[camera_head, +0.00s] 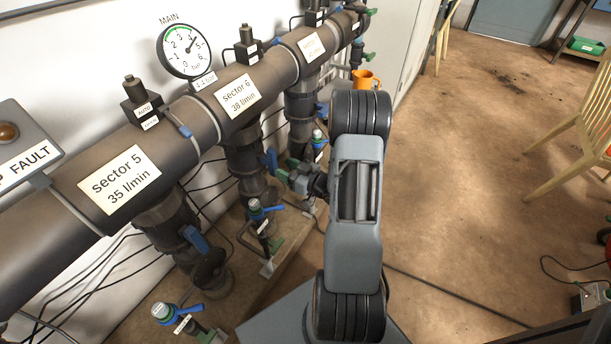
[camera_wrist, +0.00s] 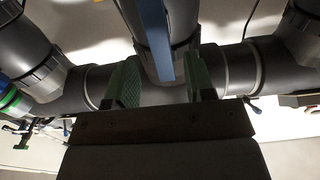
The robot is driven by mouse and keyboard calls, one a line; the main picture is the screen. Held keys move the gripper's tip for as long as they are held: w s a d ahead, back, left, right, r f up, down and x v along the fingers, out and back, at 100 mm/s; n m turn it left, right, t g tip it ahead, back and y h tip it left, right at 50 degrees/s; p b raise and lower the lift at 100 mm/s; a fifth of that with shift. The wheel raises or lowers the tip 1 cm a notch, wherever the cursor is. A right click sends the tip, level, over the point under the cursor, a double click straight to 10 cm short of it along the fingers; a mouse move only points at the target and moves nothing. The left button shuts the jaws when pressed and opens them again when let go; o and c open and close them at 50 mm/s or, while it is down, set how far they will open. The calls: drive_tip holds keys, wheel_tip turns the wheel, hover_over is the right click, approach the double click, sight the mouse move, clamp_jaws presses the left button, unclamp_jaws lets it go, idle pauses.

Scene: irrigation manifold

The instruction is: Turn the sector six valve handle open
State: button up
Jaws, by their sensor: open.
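The sector 6 label (camera_head: 239,96) is on the thick grey pipe in the head view. Below it a branch pipe (camera_head: 245,160) drops down with a blue valve handle (camera_head: 271,158) on its right side. My gripper (camera_head: 287,169) is right beside this handle, with green-padded fingers. In the wrist view my gripper (camera_wrist: 162,82) is open, and the blue handle (camera_wrist: 155,40) appears in the gap between the two fingers, long and narrow. I cannot tell whether either pad touches it. The arm hides part of the area to the right.
The sector 5 label (camera_head: 119,179) and its blue handle (camera_head: 195,238) are nearer, to the left. A pressure gauge (camera_head: 184,50) is above the pipe. Small fittings (camera_head: 265,222) stand below. The floor at right is largely clear.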

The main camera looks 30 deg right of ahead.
drive_tip(key=v, duration=0.8)
drive_tip(key=shift+s+p, duration=0.15)
drive_tip(key=shift+p, duration=0.3)
